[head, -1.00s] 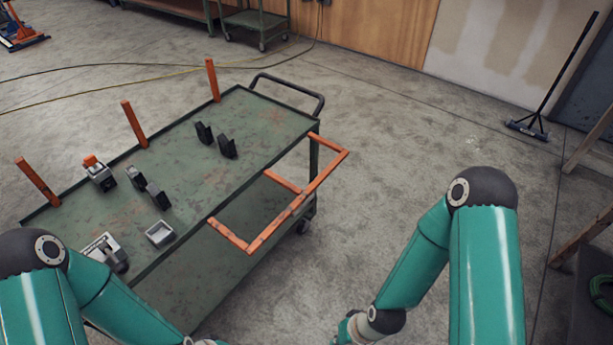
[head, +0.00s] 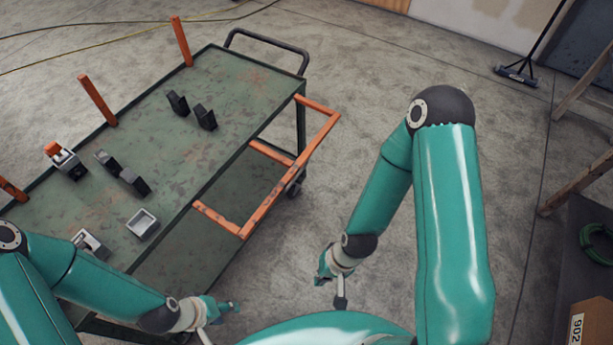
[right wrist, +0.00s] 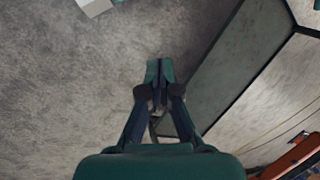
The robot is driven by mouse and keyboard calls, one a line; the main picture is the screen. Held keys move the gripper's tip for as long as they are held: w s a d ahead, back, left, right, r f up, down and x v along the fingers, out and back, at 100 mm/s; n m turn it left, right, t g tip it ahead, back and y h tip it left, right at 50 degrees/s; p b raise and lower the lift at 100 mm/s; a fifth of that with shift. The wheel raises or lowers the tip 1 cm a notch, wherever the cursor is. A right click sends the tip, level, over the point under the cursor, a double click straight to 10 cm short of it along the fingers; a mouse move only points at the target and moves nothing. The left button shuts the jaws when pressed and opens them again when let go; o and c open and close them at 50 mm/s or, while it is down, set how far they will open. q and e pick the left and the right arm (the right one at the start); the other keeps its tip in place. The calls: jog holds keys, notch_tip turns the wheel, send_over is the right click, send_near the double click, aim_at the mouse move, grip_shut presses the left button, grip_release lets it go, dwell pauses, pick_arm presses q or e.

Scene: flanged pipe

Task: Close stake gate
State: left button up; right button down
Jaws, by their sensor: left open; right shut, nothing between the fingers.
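The orange stake gate (head: 268,205) is a rail frame sticking out from the right long side of the green cart (head: 185,185), swung outward and away from the deck. My left gripper (head: 228,308) is low in the head view, in front of the cart's near right side, apart from the gate and open. My right gripper (head: 322,276) is over the floor, below and right of the gate and not touching it. In the right wrist view its fingers (right wrist: 160,78) are shut together with nothing between them.
Orange stakes (head: 97,101) stand along the cart's far side. Black blocks (head: 205,117) and a small grey tray (head: 142,223) sit on the deck. A labelled cardboard box (head: 590,325) is at lower right.

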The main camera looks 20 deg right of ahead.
notch_tip(320, 180, down, 3)
jog(key=w+d+m+g+y+b, duration=0.1)
jog(key=d+m+y+b, duration=0.15)
jog(key=m+b, duration=0.45)
jog(key=w+d+r+m+t+y+b, duration=0.1)
jog(key=w+d+r+m+t+b, duration=0.4)
jog(key=w+m, duration=0.4)
jog(key=w+d+r+m+t+y+b, duration=0.2)
jog(key=w+d+r+m+t+b, duration=0.15)
jog(key=w+r+m+t, duration=0.5)
jog(key=w+a+f+g+b, duration=0.1)
jog(key=w+a+f, duration=0.3)
jog(key=w, duration=0.4)
jog(key=shift+w+a+f, duration=0.15)
jog(key=shift+w+a, duration=0.1)
jog(key=shift+a, duration=0.65)
